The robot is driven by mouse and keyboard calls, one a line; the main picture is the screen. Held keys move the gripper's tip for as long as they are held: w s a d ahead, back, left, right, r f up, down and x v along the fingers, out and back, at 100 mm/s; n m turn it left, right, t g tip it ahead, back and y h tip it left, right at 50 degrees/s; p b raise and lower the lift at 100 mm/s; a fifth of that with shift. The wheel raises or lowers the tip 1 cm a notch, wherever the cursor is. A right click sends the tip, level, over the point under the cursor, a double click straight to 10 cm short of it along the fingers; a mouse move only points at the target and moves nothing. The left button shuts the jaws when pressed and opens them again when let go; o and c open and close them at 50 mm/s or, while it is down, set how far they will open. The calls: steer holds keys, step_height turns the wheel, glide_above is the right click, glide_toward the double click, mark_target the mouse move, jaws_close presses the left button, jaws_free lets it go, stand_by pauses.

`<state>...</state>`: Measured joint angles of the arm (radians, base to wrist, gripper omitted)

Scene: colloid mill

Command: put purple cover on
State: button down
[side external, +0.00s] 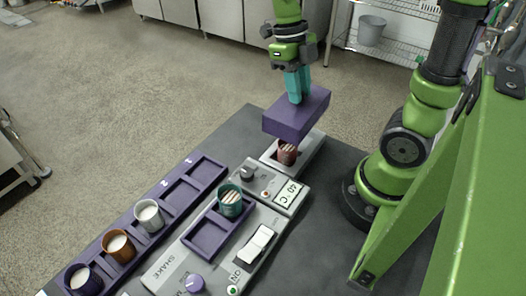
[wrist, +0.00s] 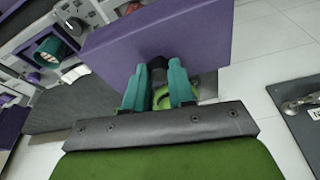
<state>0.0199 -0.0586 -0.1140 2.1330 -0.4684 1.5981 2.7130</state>
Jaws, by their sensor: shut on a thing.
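The purple cover (side external: 297,112) is a box-shaped block held in the air above the heater end of the machine. It fills the upper middle of the wrist view (wrist: 150,40). My gripper (side external: 299,92) is shut on its top, with teal fingers that also show in the wrist view (wrist: 157,88). Below the cover, a reddish-brown cup (side external: 287,153) with pale contents stands in the grey heating station (side external: 309,160). The cover is apart from the station and hides part of it. A display (side external: 289,194) beside the station reads 40 C.
A teal cup (side external: 230,201) stands in the purple shake tray (side external: 206,236). A purple rack (side external: 180,190) holds white, orange and dark purple cups in a row at the left. The SHAKE knob (side external: 194,283) and ON switch (side external: 258,242) are at the front. Dark table is clear right of the machine.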

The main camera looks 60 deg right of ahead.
steer(key=shift+f, duration=4.25)
steer(key=shift+f, duration=0.2)
steer(key=c, duration=0.9)
jaws_free()
steer(key=shift+o, duration=0.5)
steer(key=o, duration=0.4)
steer(key=shift+r, duration=3.55)
